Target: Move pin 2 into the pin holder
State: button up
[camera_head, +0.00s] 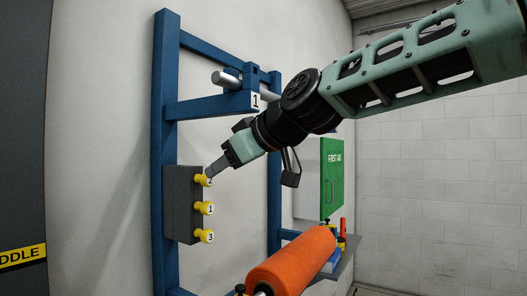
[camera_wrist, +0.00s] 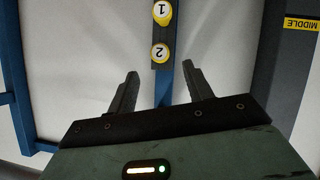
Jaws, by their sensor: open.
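Yellow pin 2 (camera_head: 203,180) sits at the top of a grey block (camera_head: 183,222) on the blue frame's left post, and it also shows in the wrist view (camera_wrist: 160,52). Yellow pin 1 (camera_head: 205,209) and pin 3 (camera_head: 204,236) sit below it in the same block, which looks like the pin holder. My gripper (camera_head: 212,172) is close to pin 2 in the head view. In the wrist view my gripper (camera_wrist: 160,70) is open and empty, with pin 2 lined up between its fingers, apart from them.
A blue frame (camera_head: 163,120) stands against the wall, with a crossbar marked 1 (camera_head: 215,104) above my gripper. An orange cylinder (camera_head: 292,262) is at the lower middle. A green first aid box (camera_head: 332,175) and a small shelf (camera_head: 347,252) are to the right.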

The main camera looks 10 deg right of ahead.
jog(key=b+v, duration=0.4)
jog(key=v, duration=0.8)
jog(key=s+a+f+m+g+h, duration=0.1)
jog(key=s+f+g+h, duration=0.2)
jog(key=f, duration=0.9)
jog(key=s+f+m+g, duration=0.2)
jog(key=s+f, duration=0.2)
jog(key=f, duration=0.8)
jog(key=s+d+f+g+h, duration=0.2)
jog(key=s+d+f, duration=0.2)
jog(key=s+f, duration=0.4)
jog(key=s+d+f+m+g+h, duration=0.1)
jog(key=s+d+f+g+h, duration=0.1)
jog(key=s+f, duration=0.6)
notch_tip(320, 180, down, 4)
jog(key=d+h, duration=0.1)
jog(key=d, duration=0.1)
jog(key=shift+s+d+r, duration=0.15)
jog(key=shift+s+d, duration=0.05)
jog(key=shift+d, duration=0.1)
